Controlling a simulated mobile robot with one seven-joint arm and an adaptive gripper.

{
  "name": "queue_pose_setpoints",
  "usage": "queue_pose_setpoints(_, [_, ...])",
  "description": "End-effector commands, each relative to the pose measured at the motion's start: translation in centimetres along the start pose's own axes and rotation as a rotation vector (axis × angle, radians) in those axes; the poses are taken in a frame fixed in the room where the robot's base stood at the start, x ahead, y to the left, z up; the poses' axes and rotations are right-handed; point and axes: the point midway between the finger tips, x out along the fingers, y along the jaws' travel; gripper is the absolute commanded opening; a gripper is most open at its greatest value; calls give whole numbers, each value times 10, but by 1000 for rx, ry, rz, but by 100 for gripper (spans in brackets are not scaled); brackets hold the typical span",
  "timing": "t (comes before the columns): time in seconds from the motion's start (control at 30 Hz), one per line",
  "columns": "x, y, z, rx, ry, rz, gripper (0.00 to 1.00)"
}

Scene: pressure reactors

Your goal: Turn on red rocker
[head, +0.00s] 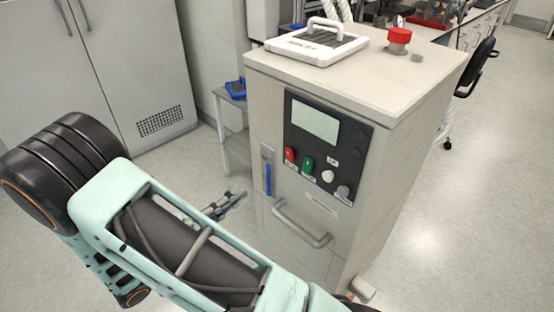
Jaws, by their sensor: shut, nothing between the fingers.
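The red rocker (290,155) is at the lower left of the dark control panel (355,137) on the front of a grey cabinet unit. I cannot tell its on or off position at this size. A green rocker (307,165) sits just right of and below it. My gripper (240,196) is to the left of the cabinet front and lower than the panel, partly hidden by my own arm. Its fingers are shut and empty, pointing toward the cabinet and apart from the rocker.
The panel also carries a screen (315,121), a white knob (328,176) and a grey knob (343,192). A blue handle (268,179) and a drawer handle (301,224) stick out below.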

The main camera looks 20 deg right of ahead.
Motion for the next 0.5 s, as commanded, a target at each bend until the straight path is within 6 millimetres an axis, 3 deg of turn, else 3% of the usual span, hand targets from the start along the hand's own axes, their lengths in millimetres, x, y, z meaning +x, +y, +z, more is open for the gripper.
queue_pose_setpoints(0.37, [0, 0, 1, -15, -9, -6, 0])
queue_pose_setpoints(0.5, [8, 0, 0, -15, -6, -6, 0])
